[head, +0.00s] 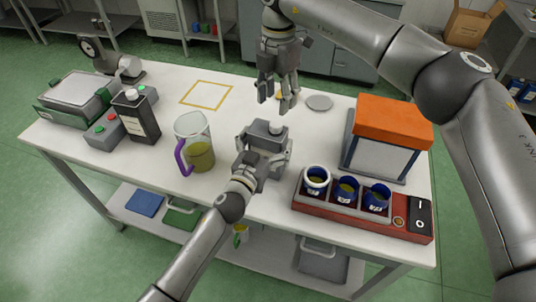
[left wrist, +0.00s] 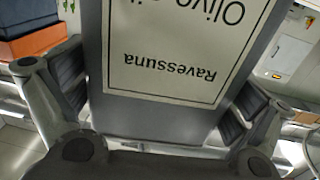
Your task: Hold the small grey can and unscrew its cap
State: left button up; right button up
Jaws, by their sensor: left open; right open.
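The small grey can (head: 261,130) stands upright near the middle of the white table, with a light cap (head: 277,127) on its top. My left gripper (head: 264,152) is open around the can from the near side. In the left wrist view the can's white label (left wrist: 175,60) reads upside down, and one finger pair of my left gripper (left wrist: 160,100) stands on each side of the can; contact is not clear. My right gripper (head: 278,102) is open and empty, pointing down above and slightly behind the can. The cap is out of sight in the left wrist view.
A pitcher (head: 193,129) with a purple handle and a dark can (head: 138,121) with a white cap stand left. A red block (head: 300,203) with blue cups and an orange-topped box (head: 392,122) stand right. A grey disc (head: 319,103) lies behind; the yellow square (head: 207,82) is empty.

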aim_at(276, 124)
pick_arm(q)
jog(key=c, duration=1.6)
jog(key=shift+c, duration=1)
pick_arm(e)
jog(key=shift+m, duration=0.4)
jog(key=m, duration=0.3)
jog(key=shift+f+m, duration=0.25)
jog(key=shift+m, duration=0.05)
notch_tip(276, 124, down, 8)
jog(key=shift+r, duration=0.2)
